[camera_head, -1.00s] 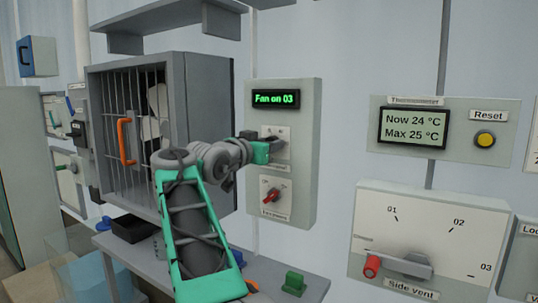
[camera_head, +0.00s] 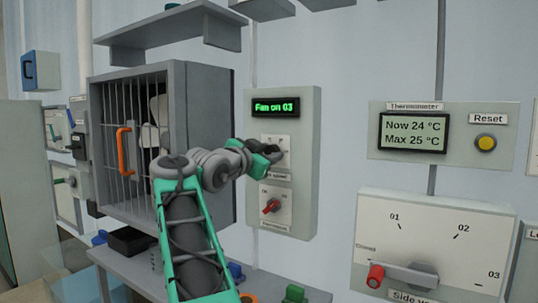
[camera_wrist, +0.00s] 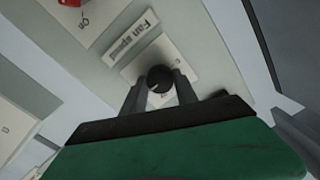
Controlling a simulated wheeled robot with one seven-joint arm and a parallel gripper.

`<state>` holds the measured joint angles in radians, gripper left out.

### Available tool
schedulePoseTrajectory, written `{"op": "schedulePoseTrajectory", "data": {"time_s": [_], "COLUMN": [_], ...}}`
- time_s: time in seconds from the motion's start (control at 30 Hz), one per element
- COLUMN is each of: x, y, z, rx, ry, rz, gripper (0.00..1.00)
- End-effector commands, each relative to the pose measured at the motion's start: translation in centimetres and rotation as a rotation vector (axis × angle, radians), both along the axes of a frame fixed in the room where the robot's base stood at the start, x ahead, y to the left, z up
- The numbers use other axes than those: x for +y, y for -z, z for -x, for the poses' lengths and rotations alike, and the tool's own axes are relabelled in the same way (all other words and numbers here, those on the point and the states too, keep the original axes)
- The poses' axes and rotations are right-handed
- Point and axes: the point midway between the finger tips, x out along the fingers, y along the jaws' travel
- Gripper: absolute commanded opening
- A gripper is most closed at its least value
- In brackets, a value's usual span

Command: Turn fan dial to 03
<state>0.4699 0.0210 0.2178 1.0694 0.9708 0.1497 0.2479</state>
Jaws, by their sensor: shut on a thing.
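The fan panel (camera_head: 301,130) is a grey box on the wall. Its display (camera_head: 275,107) reads "Fan on 03" in green. The fan dial is a round black knob in the wrist view (camera_wrist: 160,78), on a pale plate beside a "Fan speed" label (camera_wrist: 131,34). My gripper (camera_wrist: 159,86) has one finger on each side of the knob and is shut on it. In the head view my gripper (camera_head: 276,152) is against the panel below the display and hides the dial. Most dial numbers are hidden.
A red switch (camera_head: 271,206) sits lower on the fan panel. A barred cabinet (camera_head: 207,130) with an orange handle stands left of my arm. The thermometer box (camera_head: 455,157) and side vent dial (camera_head: 440,225) are to the right. A grey shelf (camera_head: 325,293) lies below.

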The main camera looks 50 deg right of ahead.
Motion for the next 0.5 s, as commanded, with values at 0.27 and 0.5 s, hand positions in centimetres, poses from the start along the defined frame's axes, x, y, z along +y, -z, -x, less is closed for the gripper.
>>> {"op": "schedulePoseTrajectory", "data": {"time_s": [0.27,0.5], "x": [0.01,0.01], "y": [0.03,0.0], "z": [-0.04,-0.01], "rx": [0.0,0.0], "ry": [-0.001,0.0], "rz": [0.0,-0.001], "gripper": [0.42,0.57]}}
